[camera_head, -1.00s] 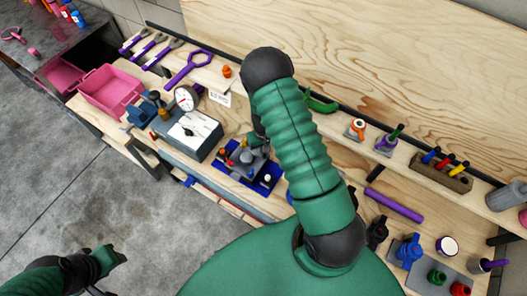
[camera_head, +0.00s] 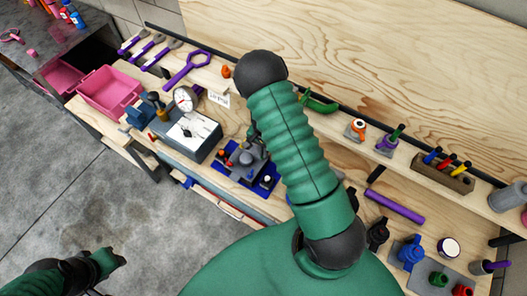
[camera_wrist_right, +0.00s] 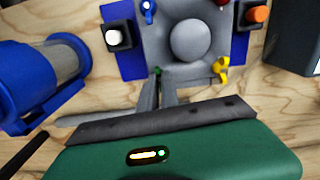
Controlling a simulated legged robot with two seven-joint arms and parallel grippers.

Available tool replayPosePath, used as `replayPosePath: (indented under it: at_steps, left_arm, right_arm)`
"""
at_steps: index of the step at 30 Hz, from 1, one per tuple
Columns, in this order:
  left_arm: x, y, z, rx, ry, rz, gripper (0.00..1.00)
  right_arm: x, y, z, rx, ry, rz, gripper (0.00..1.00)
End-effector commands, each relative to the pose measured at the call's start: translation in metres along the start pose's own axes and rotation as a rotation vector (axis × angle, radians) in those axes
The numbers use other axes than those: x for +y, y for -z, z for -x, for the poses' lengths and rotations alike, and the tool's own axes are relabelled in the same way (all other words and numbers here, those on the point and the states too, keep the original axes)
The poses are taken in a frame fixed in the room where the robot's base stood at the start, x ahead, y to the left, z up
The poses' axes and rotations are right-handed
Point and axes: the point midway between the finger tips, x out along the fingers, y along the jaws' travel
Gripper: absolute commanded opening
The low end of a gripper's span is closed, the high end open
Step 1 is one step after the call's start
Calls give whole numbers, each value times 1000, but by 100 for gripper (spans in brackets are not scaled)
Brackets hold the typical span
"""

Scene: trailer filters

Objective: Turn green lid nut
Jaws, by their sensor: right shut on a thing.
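A small green lid nut (camera_wrist_right: 157,73) shows at the near edge of the grey lid (camera_wrist_right: 190,40) in the right wrist view, mostly hidden by my fingers. My right gripper (camera_wrist_right: 163,85) is shut on it, with both fingertips close together there. In the head view the grey lid (camera_head: 246,157) sits on a blue base (camera_head: 265,188), and my right arm hides part of that area. My left gripper (camera_head: 118,257) hangs at the lower left over the floor, away from the bench; its jaws are too small to read.
A white knob (camera_wrist_right: 113,36), an orange knob (camera_wrist_right: 257,14) and a yellow one (camera_wrist_right: 221,68) surround the lid. A blue cylindrical housing (camera_wrist_right: 40,80) lies at the left. A grey gauge box (camera_head: 187,132) stands beside the base. A purple bar (camera_head: 394,206) lies right of my arm.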

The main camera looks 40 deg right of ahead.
Motion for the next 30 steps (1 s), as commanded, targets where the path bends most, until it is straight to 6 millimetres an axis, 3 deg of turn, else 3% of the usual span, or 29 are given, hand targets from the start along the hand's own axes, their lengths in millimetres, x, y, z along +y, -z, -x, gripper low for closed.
replayPosePath:
  at_steps: [20, 21, 25, 30]
  left_arm:
    - [0, 0, 0, 0, 0, 0, 36]
    - [0, 0, 0, 0, 0, 0, 36]
    - [0, 0, 0, 0, 0, 0, 36]
    - [0, 0, 0, 0, 0, 0, 36]
  right_arm:
    - [-2, 0, 0, 0, 2, -70, 0]
    - [-2, 0, 0, 0, 2, -70, 9]
    - [-1, 0, 0, 0, 2, -70, 26]
    - [-1, 0, 0, 0, 1, -70, 28]
